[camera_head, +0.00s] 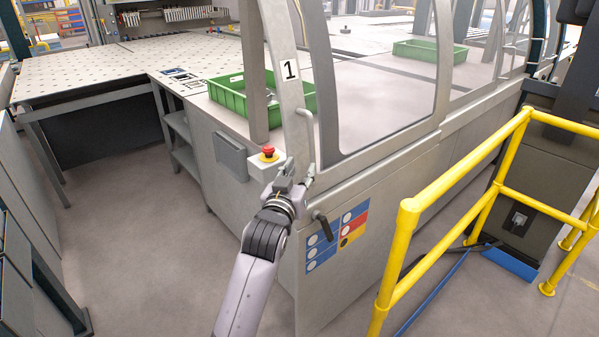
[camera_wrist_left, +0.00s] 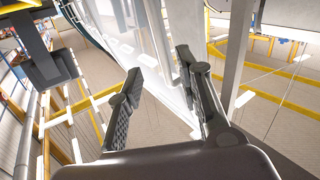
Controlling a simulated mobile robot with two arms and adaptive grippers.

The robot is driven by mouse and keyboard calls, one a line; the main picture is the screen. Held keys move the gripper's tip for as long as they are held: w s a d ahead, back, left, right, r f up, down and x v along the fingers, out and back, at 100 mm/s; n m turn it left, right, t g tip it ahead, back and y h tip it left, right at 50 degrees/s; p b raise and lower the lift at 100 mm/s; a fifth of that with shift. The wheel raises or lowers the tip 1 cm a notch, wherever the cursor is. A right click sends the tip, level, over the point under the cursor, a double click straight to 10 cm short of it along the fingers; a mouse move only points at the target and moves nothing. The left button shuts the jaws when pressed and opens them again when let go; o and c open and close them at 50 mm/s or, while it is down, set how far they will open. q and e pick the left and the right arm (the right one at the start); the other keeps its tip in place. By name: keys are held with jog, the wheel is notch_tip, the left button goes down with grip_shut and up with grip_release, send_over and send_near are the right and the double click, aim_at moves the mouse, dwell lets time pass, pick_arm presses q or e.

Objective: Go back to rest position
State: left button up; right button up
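My left arm reaches up from the bottom middle of the head view. Its left gripper (camera_head: 290,172) is beside the lower end of the machine's door frame (camera_head: 285,85), close to the door handle (camera_head: 309,150). In the left wrist view the two dark fingers of the left gripper (camera_wrist_left: 166,72) are spread apart, with no object seen held between them. Pale frame and glass show beyond the fingers. Whether a finger touches the frame or handle I cannot tell. My right gripper is not in view.
A red emergency button (camera_head: 268,152) sits on the cabinet just left of the gripper. A green crate (camera_head: 232,95) stands on the worktop behind. A yellow guard rail (camera_head: 405,235) stands to the right. Open floor (camera_head: 140,220) lies at the left.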

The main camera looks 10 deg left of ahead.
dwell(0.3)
pick_arm(q)
jog(key=s+f+m+g, duration=0.1)
jog(key=s+f+g, duration=0.2)
jog(key=f, duration=1.4)
jog(key=s+f+m+g, duration=0.1)
jog(key=s+f+g, duration=0.2)
jog(key=f, duration=1.4)
jog(key=s+a+f+g, duration=0.1)
jog(key=s+f+g, duration=0.3)
jog(key=s+f, duration=1.45)
jog(key=s+a+f+g, duration=0.2)
jog(key=s+f, duration=0.4)
jog(key=s, duration=0.5)
jog(key=s+a+f+g, duration=0.2)
jog(key=s+f, duration=0.4)
jog(key=s, duration=0.6)
jog(key=s+a+f+m+g, duration=0.1)
jog(key=s+a+f+g, duration=0.2)
jog(key=s, duration=0.9)
notch_tip(320, 180, down, 3)
jog(key=shift+s+r+y, duration=0.1)
jog(key=shift+s+y, duration=0.1)
jog(key=shift+y, duration=0.1)
jog(key=shift+a, duration=0.1)
